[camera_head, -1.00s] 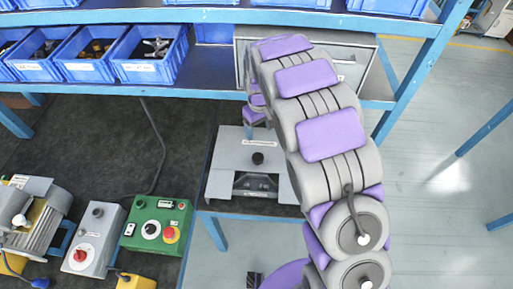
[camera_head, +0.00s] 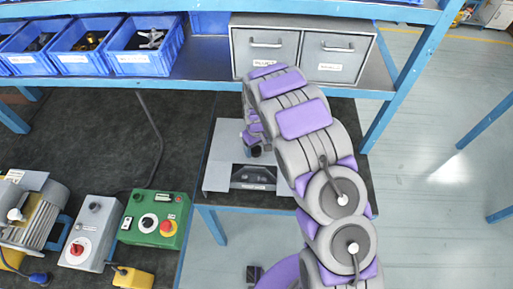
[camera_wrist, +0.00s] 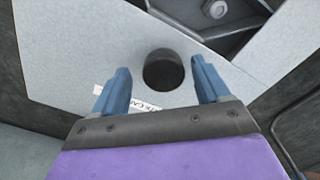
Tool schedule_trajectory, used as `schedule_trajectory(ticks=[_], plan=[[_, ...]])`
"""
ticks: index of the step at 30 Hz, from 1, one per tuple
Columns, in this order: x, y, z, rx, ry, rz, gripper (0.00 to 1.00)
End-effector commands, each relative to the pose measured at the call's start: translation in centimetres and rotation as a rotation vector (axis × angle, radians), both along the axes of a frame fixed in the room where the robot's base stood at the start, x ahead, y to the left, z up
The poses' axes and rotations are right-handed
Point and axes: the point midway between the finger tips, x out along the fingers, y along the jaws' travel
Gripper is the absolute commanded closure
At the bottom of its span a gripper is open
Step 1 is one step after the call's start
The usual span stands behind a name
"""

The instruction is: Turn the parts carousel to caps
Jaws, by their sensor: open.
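In the head view my gripper (camera_head: 254,140) is over the carousel top and largely hidden by my arm. A white label (camera_wrist: 143,106) on the plate is partly covered by a finger.
Blue bins (camera_head: 145,45) and grey drawers (camera_head: 265,50) sit on the shelf above. A green control box (camera_head: 155,218), a grey switch box (camera_head: 92,232) and a motor (camera_head: 35,212) stand at left. Open floor lies to the right.

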Motion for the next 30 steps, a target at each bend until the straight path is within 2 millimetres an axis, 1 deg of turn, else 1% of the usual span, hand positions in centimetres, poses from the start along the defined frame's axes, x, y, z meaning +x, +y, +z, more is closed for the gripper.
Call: schedule_trajectory(ticks=[3, 10, 30], plan=[[-0.01, 0.15, -0.36, -0.001, 0.0, 0.001, 0.25], [-0.01, 0.13, -0.36, -0.001, 0.0, 0.001, 0.26], [-0.02, 0.0, -0.34, -0.001, 0.001, 0.001, 0.9]])
